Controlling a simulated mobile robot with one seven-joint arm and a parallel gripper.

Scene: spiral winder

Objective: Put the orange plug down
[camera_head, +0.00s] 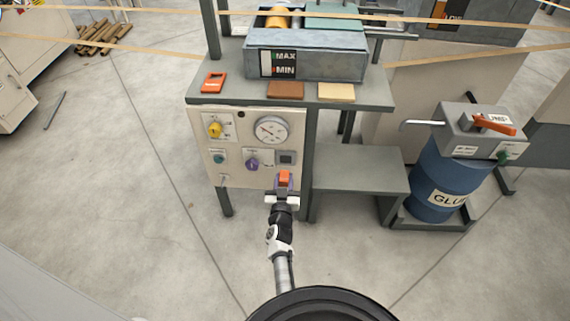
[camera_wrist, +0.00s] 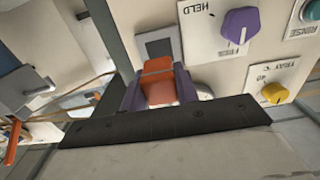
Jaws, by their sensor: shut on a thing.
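The orange plug (camera_head: 285,178) is held between the fingers of my gripper (camera_head: 284,188), in front of the lower right part of the control panel (camera_head: 240,124). In the wrist view the plug (camera_wrist: 157,68) shows as an orange block between the two purple-grey fingers of my gripper (camera_wrist: 158,92). A grey square fitting (camera_wrist: 158,47) on the panel lies just beyond the plug. I cannot tell whether the plug touches the panel.
The bench top (camera_head: 213,100) above the panel carries an orange piece (camera_head: 213,82), a brown block (camera_head: 285,90) and a tan block (camera_head: 337,91). A lower grey shelf (camera_head: 360,168) and a blue glue drum (camera_head: 445,178) stand at right. Open floor (camera_head: 130,180) lies at left.

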